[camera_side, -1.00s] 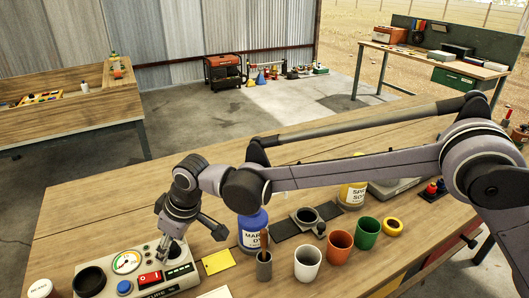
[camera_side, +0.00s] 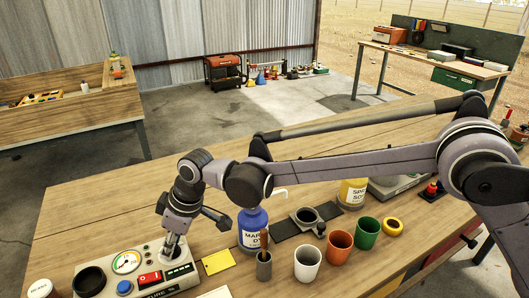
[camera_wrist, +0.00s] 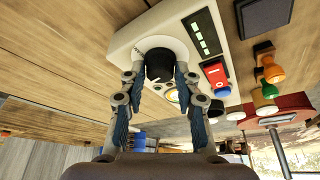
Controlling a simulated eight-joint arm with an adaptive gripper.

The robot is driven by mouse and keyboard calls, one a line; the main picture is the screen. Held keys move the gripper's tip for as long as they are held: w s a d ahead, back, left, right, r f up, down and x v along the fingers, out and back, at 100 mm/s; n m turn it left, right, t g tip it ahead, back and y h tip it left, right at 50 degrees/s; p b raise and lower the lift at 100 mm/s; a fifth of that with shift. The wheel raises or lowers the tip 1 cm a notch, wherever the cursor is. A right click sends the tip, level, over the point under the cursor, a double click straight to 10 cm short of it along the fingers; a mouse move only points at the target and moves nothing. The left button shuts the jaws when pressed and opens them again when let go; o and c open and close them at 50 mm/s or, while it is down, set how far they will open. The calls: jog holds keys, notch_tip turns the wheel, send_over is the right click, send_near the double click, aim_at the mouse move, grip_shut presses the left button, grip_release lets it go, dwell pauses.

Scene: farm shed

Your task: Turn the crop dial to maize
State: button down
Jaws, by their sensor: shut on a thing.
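The crop dial is a round black knob (camera_wrist: 159,64) on a pale meter box (camera_wrist: 124,42), seen in the wrist view. My gripper (camera_wrist: 160,72) is shut on it, with one finger pad against each side. A small light mark shows near the knob's edge; I cannot read which crop it faces. In the side view my gripper (camera_side: 172,250) points down at the right part of the meter box (camera_side: 192,284), and its fingers hide the dial. The crop labels are not legible.
The meter box also carries a round gauge (camera_side: 126,262), a black cup (camera_side: 89,281), a blue button (camera_side: 124,287) and a red switch (camera_side: 150,278). A yellow card (camera_side: 217,262), a blue bottle (camera_side: 253,230) and a white cup (camera_side: 307,263) stand or lie to its right.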

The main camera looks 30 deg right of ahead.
jog(key=n+g, duration=0.1)
jog(key=n, duration=0.3)
jog(key=shift+w+g+y, duration=0.15)
jog(key=shift+g+y, duration=0.25)
jog(key=n, duration=0.2)
jog(key=n+g, duration=0.1)
jog(key=n, duration=0.1)
jog(key=shift+w+f+n+g, duration=0.1)
jog(key=shift+n+g, duration=0.2)
jog(key=shift+n, duration=0.3)
jog(key=c, duration=1)
grip_release()
jog(key=shift+o, duration=0.2)
jog(key=v, duration=1.2)
